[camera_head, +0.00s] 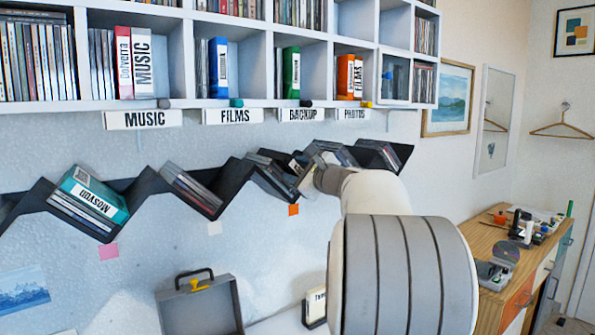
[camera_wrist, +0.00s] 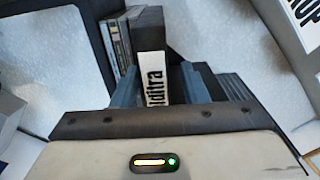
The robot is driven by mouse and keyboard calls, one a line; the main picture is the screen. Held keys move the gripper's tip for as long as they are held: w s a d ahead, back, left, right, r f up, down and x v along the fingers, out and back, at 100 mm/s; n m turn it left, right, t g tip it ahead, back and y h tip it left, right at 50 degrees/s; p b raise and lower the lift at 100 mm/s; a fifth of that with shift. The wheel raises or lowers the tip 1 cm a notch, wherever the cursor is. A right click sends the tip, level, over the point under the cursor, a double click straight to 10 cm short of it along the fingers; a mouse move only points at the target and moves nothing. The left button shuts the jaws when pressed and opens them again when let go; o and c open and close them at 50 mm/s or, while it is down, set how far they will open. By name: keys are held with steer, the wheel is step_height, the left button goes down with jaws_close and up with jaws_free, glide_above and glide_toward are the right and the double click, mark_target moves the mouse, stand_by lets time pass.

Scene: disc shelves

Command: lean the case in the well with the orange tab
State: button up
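My gripper (camera_head: 308,178) is over the well marked by the orange tab (camera_head: 293,210). In the wrist view, my gripper (camera_wrist: 160,88) has its two blue-grey fingers close on either side of a black case (camera_wrist: 149,30) with a white label, and appears shut on it. The label's lettering is partly readable. The case stands beside several thinner cases (camera_wrist: 117,45) in the same well. In the head view, dark cases (camera_head: 270,162) lean in this well, and my arm hides part of it. I cannot tell whether the held case touches the well floor.
The zigzag rack (camera_head: 150,185) has other wells, with a pink tab (camera_head: 108,251) and a white tab (camera_head: 214,228). A teal case (camera_head: 92,190) leans in the pink-tab well. Labelled cubbies (camera_head: 205,104) hang above. An open grey box (camera_head: 200,308) stands below, and a wooden desk (camera_head: 487,222) is at right.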

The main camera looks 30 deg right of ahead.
steer(key=shift+o, duration=0.6)
steer(key=shift+s, duration=0.1)
steer(key=shift+s+f, duration=0.1)
steer(key=shift+s, duration=0.25)
steer(key=s+b, duration=0.2)
steer(key=s, duration=0.5)
steer(key=shift+d, duration=0.25)
steer(key=shift+w, duration=0.1)
